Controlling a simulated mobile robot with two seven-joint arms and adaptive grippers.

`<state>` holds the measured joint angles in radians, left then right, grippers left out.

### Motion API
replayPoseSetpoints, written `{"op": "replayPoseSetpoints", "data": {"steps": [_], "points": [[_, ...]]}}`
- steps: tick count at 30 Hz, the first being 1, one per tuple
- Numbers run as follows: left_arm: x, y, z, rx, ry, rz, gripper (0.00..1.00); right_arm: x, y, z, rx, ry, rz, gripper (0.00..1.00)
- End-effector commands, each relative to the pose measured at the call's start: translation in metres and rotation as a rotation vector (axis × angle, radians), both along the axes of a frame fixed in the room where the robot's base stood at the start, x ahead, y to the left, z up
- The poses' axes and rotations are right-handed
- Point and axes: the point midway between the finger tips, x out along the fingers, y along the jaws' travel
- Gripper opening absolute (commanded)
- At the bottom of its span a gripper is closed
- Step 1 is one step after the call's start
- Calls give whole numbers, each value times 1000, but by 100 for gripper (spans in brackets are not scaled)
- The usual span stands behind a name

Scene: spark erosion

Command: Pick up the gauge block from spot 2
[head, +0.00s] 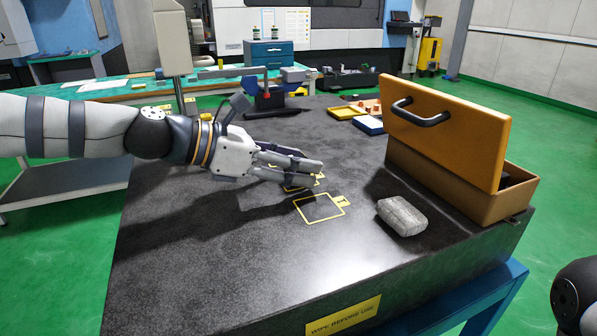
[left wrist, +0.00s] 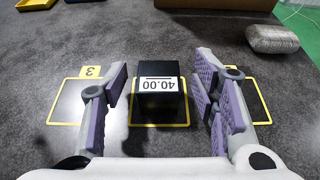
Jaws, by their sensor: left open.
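The gauge block (left wrist: 161,98) is a dark block with a white label reading 40.00, seen upside down in the left wrist view. It stands in the middle yellow-outlined square (left wrist: 159,125), whose number I cannot see. My left gripper (head: 303,170) is open above the slab, and in the left wrist view its purple-padded fingers (left wrist: 160,88) stand on either side of the block with gaps on both sides. In the head view the fingers hide most of the block and its square. My right gripper is not in view.
An empty yellow square (head: 319,208) lies nearer on the dark slab (head: 240,270); square 3 (left wrist: 66,103) is also empty. A wrapped grey bundle (head: 402,216) and an orange-lidded box (head: 445,130) stand at the right. Yellow and blue trays (head: 347,113) lie behind.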

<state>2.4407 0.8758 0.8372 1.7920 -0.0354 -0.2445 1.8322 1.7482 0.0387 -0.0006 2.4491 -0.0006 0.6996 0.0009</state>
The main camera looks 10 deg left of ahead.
Motion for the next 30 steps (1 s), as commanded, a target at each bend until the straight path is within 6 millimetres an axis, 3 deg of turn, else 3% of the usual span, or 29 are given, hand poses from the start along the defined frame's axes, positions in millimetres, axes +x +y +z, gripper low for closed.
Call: {"op": "replayPoseSetpoints", "data": {"steps": [8,15,25,30], "points": [[3,-5,0,-1,-4,0,51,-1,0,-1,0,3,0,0],[3,-5,0,0,-3,0,0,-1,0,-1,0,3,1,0],[3,-5,5,0,-7,0,0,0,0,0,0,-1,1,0],[3,-5,36,1,-18,0,0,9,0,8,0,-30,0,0]]}}
